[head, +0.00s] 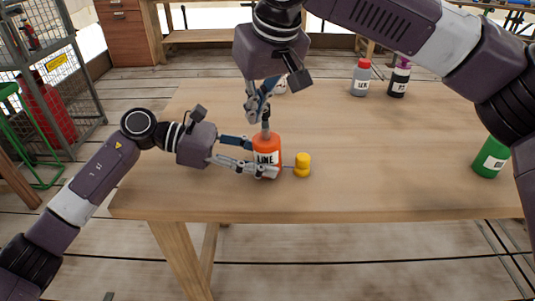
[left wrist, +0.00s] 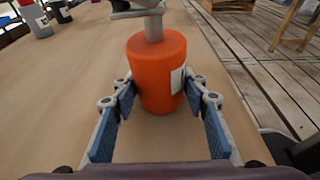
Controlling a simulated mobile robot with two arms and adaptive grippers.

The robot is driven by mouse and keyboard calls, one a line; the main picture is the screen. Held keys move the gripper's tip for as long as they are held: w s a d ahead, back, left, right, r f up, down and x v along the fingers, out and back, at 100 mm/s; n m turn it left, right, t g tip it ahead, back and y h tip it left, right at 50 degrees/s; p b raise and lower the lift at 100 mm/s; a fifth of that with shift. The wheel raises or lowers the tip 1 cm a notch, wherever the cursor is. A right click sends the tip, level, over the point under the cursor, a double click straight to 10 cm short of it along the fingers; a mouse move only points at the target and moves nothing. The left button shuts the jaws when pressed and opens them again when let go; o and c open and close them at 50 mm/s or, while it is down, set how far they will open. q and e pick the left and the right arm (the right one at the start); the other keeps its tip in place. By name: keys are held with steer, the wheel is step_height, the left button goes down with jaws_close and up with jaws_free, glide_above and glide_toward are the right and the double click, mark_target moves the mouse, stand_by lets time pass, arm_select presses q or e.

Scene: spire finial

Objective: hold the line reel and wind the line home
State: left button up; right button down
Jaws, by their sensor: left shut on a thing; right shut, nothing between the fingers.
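The line reel (head: 267,141) is an orange cylinder with a white LINE label, standing upright on the table. It also shows in the left wrist view (left wrist: 155,75), with a grey post (left wrist: 154,28) rising from its top. My left gripper (head: 262,158) is shut on the reel, one finger on each side. My right gripper (head: 260,113) points down just above the reel, at the top of the post, shut with nothing between its fingers. Whether it touches the post I cannot tell. A yellow bob-like piece (head: 302,165) stands just right of the reel; a thin line seems to join them.
The wooden table (head: 400,170) is mostly bare around the reel. A grey red-capped bottle (head: 361,78) and a dark bottle (head: 399,79) stand at the back. A green container (head: 491,158) is at the right. A wire cage (head: 45,75) stands beyond the table's left.

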arm_select(q)
steer(key=shift+o, duration=0.2)
steer(key=shift+s, duration=0.1)
arm_select(e)
steer(key=shift+w+d, duration=0.1)
steer(key=shift+w, duration=0.15)
steer(key=shift+a, duration=0.2)
steer(key=shift+r, duration=0.15)
step_height(320, 180, up, 7)
arm_select(q)
steer(key=shift+c, duration=0.2)
arm_select(e)
steer(key=shift+f, duration=0.2)
arm_select(q)
steer(key=o, duration=0.9)
arm_select(e)
steer(key=shift+s, duration=0.1)
arm_select(q)
steer(key=shift+o, duration=0.2)
